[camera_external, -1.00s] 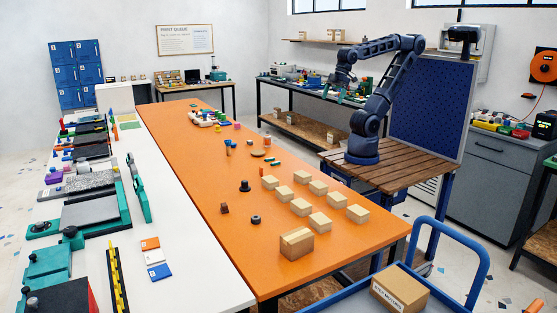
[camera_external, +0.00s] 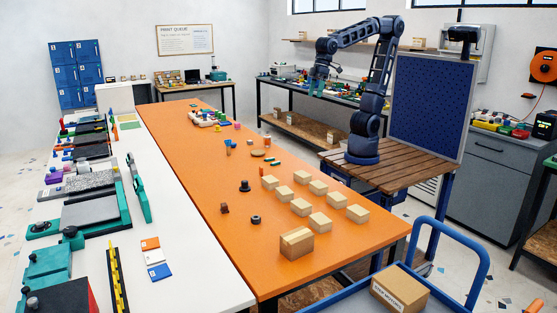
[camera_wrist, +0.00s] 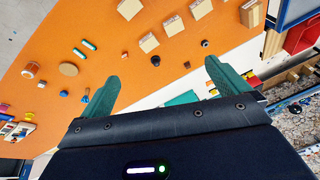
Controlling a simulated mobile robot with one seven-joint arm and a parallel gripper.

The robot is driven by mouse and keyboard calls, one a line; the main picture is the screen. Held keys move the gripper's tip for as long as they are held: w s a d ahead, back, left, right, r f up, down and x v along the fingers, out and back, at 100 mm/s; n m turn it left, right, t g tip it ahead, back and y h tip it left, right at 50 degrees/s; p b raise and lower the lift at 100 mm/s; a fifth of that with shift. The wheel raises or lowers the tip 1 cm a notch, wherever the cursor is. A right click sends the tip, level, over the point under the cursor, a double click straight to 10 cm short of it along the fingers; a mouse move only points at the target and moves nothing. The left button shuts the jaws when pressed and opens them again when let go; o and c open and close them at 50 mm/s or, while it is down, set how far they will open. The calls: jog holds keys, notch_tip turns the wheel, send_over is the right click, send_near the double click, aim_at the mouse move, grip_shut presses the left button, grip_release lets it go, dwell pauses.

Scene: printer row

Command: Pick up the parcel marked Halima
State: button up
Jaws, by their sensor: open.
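Several small tan parcels (camera_external: 302,207) stand in rows on the orange table (camera_external: 190,150). No name on them is readable, so I cannot tell which is marked Halima. In the wrist view, parcels (camera_wrist: 149,43) line the top edge, some cut off, and one at the right (camera_wrist: 251,14) shows a pale label with unreadable writing. My gripper (camera_external: 317,88) is high at the back, above and well apart from the parcels. In the wrist view its two green fingers (camera_wrist: 160,74) are spread with nothing held between them.
A larger box (camera_external: 296,244) stands at the table's near end. Dark round pieces (camera_external: 244,186) and small coloured items lie left of the parcels. A blue cart (camera_external: 350,290) with a labelled carton (camera_external: 400,290) stands at the front right.

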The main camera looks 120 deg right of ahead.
jog(key=w+a+f+m+g, duration=0.1)
jog(key=w+a+m, duration=0.1)
jog(key=w+a, duration=0.35)
jog(key=w+a+f+m, duration=0.1)
jog(key=w+a+m, duration=0.15)
jog(key=w, duration=0.65)
jog(key=m+g, duration=0.3)
jog(key=m, duration=0.6)
send_near(297, 243)
jog(key=shift+n+h, duration=0.25)
jog(key=shift+h, duration=0.05)
jog(key=s+d+f, duration=0.2)
jog(key=s+d, duration=0.1)
jog(key=shift+d+f, duration=0.1)
jog(key=shift+d, duration=0.25)
jog(key=shift+a+f, duration=0.25)
jog(key=shift+f, duration=0.2)
notch_tip(297, 243, down, 10)
jog(key=shift+w+f, duration=0.1)
jog(key=shift+f, duration=0.15)
jog(key=c, duration=0.7)
jog(key=shift+r, duration=0.1)
jog(key=shift+c, duration=0.2)
jog(key=shift+r, duration=0.1)
